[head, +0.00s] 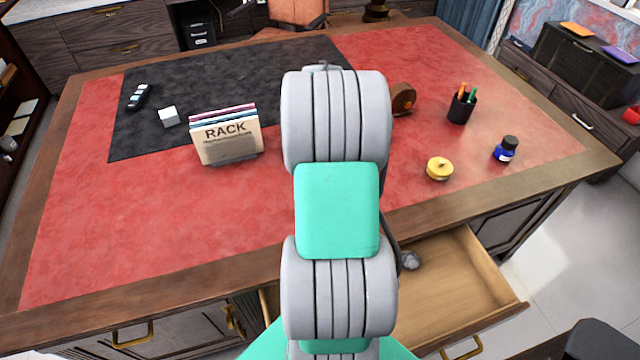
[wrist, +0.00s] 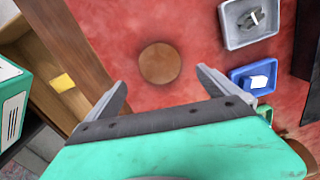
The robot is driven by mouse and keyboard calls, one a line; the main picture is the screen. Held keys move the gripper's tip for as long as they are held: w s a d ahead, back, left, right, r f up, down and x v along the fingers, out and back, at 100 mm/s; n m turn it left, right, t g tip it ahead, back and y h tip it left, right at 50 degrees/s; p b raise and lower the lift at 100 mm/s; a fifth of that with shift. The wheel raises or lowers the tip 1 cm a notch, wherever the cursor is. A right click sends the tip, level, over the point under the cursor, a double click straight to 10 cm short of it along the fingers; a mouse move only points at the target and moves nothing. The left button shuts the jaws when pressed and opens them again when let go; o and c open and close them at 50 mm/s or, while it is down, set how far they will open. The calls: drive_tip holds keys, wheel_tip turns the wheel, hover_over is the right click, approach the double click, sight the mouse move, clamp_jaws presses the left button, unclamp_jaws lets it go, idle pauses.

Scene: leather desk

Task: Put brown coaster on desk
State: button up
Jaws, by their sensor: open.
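A round brown coaster (wrist: 160,62) lies flat on the red leather of the desk (wrist: 185,25) in the wrist view. My gripper (wrist: 161,79) is open and empty, its two fingers spread to either side of the near part of the coaster. The coaster seems apart from both fingers; the height gap is hard to tell. In the head view my arm hides the gripper and the coaster, and the red desk top (head: 200,225) spreads around it.
A grey tray (wrist: 232,37) and a blue tray (wrist: 240,88) hold small items right of the coaster. A rack (head: 228,140), yellow round object (head: 439,168), ink bottle (head: 505,149) and pen cup (head: 461,107) stand on the desk. An open drawer (head: 490,290) juts out in front.

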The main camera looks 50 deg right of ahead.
drive_tip(key=w+a+r+n+t, duration=0.1)
drive_tip(key=w+a+r+n, duration=0.1)
drive_tip(key=a+r+n, duration=0.4)
drive_tip(key=w+a+r+n, duration=0.1)
drive_tip(key=a+r+n, duration=0.25)
drive_tip(key=a, duration=0.45)
drive_tip(key=s+a+n+t, duration=0.1)
drive_tip(key=s+a+n, duration=0.1)
drive_tip(key=a+n, duration=0.6)
drive_tip(key=s+a+n+t, duration=0.1)
drive_tip(key=s+a+n, duration=0.2)
drive_tip(key=a+n, duration=0.5)
drive_tip(key=shift+s+a+r, duration=0.15)
drive_tip(key=shift+s+a, duration=0.2)
drive_tip(key=shift+a, duration=0.75)
